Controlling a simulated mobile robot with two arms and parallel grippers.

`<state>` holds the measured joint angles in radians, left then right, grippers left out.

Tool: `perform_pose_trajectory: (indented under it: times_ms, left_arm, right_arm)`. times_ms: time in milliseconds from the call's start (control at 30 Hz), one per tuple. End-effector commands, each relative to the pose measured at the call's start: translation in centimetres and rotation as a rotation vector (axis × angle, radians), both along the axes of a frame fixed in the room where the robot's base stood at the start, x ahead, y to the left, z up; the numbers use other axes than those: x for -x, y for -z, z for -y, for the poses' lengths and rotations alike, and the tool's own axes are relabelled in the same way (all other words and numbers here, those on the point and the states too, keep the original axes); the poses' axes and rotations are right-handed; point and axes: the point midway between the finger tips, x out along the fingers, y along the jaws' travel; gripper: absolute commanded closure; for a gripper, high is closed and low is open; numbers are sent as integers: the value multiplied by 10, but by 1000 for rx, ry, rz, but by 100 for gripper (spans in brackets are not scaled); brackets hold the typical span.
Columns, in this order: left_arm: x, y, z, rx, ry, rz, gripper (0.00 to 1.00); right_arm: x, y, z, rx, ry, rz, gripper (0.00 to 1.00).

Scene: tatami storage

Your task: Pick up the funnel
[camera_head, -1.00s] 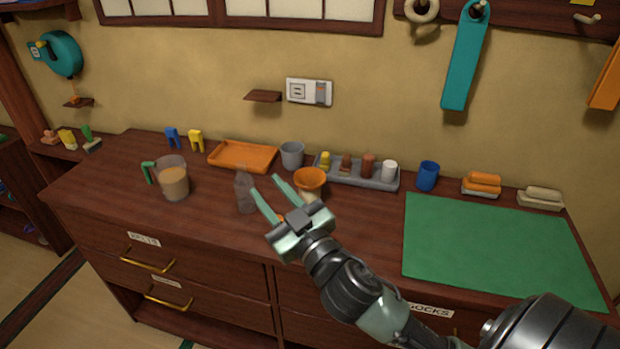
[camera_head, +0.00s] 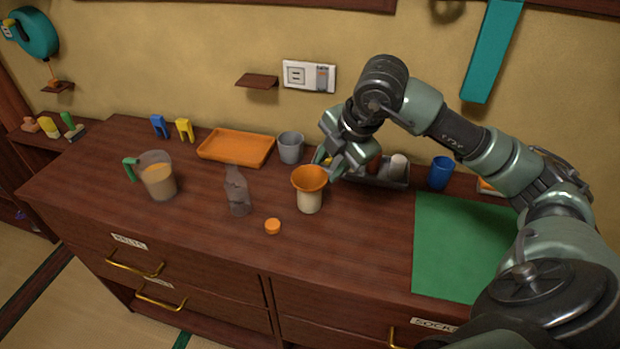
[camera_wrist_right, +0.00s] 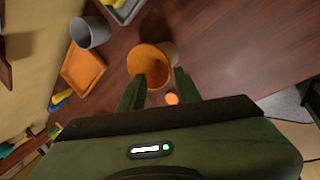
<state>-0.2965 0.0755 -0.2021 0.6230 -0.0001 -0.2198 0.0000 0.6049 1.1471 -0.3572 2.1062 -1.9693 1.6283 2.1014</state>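The orange funnel (camera_head: 310,176) sits upright in the top of a cream-coloured container (camera_head: 309,202) on the wooden counter. My right gripper (camera_head: 332,172) is at the funnel's right rim, reaching in from the back right. In the right wrist view, the funnel (camera_wrist_right: 149,57) lies just beyond and between the spread fingertips of the open gripper (camera_wrist_right: 157,77). I cannot tell whether a finger touches the rim. My left gripper is not in view.
A clear bottle (camera_head: 238,192) and an orange cap (camera_head: 272,226) stand left of the funnel. A grey rack (camera_head: 397,181) is behind my gripper; a blue cup (camera_head: 440,173) stands right.

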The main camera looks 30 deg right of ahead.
Motion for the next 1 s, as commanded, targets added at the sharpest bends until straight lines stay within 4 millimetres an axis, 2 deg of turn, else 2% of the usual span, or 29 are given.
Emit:
perform_pose_trajectory:
  times_ms: [500,800,833,933,1000]
  left_arm:
    - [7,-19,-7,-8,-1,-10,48]
    - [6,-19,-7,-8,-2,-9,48]
    - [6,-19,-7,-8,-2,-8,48]
    - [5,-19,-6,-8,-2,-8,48]
    - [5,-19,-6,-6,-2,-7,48]
  right_arm:
    - [-20,63,-6,-2,-2,-4,67]
    - [-22,69,-7,-1,-4,-2,67]
    - [-22,69,-7,-1,-4,-2,72]
    - [-22,69,-7,-1,-4,-2,100]
    - [-22,69,-7,-1,-4,-2,100]
